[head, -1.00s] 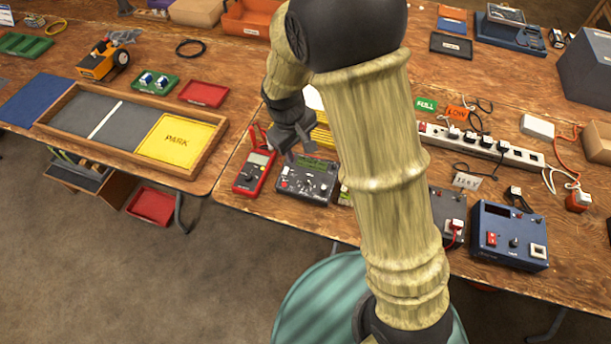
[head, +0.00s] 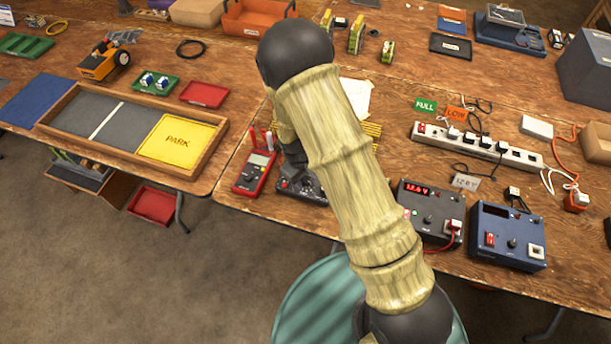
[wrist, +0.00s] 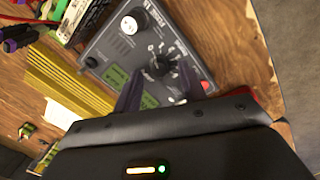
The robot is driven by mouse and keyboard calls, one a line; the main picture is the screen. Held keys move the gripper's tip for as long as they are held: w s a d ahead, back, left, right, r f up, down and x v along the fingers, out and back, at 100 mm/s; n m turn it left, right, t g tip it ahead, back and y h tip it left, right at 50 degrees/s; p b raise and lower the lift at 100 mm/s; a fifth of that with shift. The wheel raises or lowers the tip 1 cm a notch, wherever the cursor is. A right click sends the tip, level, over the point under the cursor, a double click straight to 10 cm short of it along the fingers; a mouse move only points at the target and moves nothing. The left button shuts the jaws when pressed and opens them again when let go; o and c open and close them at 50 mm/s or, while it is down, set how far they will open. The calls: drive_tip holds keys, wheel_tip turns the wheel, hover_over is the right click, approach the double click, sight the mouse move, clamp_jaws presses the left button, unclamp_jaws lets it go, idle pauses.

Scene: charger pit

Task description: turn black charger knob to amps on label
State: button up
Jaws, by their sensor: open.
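A dark grey charger (head: 318,193) lies under my gripper (head: 294,168) in the head view, mostly hidden by my arm. In the wrist view the charger (wrist: 100,45) shows a black knob (wrist: 161,68) with printed marks around it and green panels near one edge. My gripper (wrist: 158,85) is open, its two dark fingers reaching over the panel, one on either side of the knob. I cannot tell whether they touch it.
A red multimeter (head: 254,172) stands close left of the charger. A blue charger (head: 508,236) is at the right, below a power strip (head: 478,145). Yellow ribbed strips (wrist: 65,88) lie beside the charger. Bare table edge runs along the front.

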drive_tip(key=shift+f, duration=0.4)
clamp_jaws()
drive_tip(key=shift+w+m, duration=0.1)
drive_tip(key=shift+m, duration=0.3)
drive_tip(key=m+b, duration=0.1)
drive_tip(key=m, duration=0.4)
drive_tip(key=shift+d, duration=0.15)
drive_tip(key=m+y, duration=0.1)
drive_tip(key=m, duration=0.5)
drive_tip(key=shift+d+r, duration=0.1)
drive_tip(key=shift+w, duration=0.1)
